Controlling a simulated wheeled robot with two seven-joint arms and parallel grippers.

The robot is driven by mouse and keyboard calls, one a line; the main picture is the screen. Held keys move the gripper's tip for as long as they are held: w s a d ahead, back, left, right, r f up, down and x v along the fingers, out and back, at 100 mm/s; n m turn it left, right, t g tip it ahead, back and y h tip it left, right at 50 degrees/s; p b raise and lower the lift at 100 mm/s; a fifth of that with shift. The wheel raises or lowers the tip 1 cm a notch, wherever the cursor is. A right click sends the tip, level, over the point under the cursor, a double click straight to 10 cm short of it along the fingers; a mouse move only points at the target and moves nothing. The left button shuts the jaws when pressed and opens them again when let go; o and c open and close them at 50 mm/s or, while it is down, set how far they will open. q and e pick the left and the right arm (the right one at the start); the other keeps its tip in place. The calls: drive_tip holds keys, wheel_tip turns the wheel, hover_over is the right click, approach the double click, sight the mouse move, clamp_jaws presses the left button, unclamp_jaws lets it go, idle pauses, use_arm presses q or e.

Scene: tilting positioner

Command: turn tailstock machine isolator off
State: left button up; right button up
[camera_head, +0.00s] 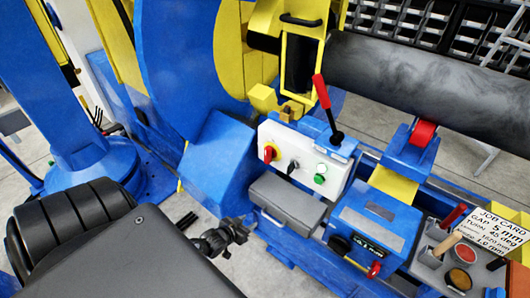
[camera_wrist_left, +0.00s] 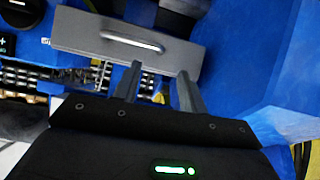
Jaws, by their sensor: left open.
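The white control panel (camera_head: 302,145) stands in the middle of the head view, on blue machinery. My left gripper (camera_head: 236,232) is below and left of the panel, apart from the isolator. In the left wrist view its two fingers (camera_wrist_left: 160,85) are spread with nothing between them. My right gripper is not in view.
A grey drawer box (camera_head: 287,201) with a handle is under the panel; it also shows ahead of my fingers in the left wrist view (camera_wrist_left: 85,30). A red-handled lever (camera_head: 322,92) rises behind the panel. A blue box (camera_head: 374,225) and a tool tray (camera_head: 428,262) are to the right.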

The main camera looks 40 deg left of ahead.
use_arm(q)
drive_tip(key=w+a+r+t+b, duration=0.1)
drive_tip(key=w+a+r+t, duration=0.15)
drive_tip(key=r, duration=0.35)
drive_tip(key=w+a+r+t+b, duration=0.1)
drive_tip(key=w+r, duration=0.2)
drive_tip(key=r, duration=0.4)
drive_tip(key=m+t, duration=0.1)
drive_tip(key=t, duration=0.2)
approach(265, 154)
drive_tip(key=shift+g, duration=0.25)
drive_tip(key=w, duration=0.9)
drive_tip(key=shift+r, duration=0.35)
drive_tip(key=shift+w, duration=0.3)
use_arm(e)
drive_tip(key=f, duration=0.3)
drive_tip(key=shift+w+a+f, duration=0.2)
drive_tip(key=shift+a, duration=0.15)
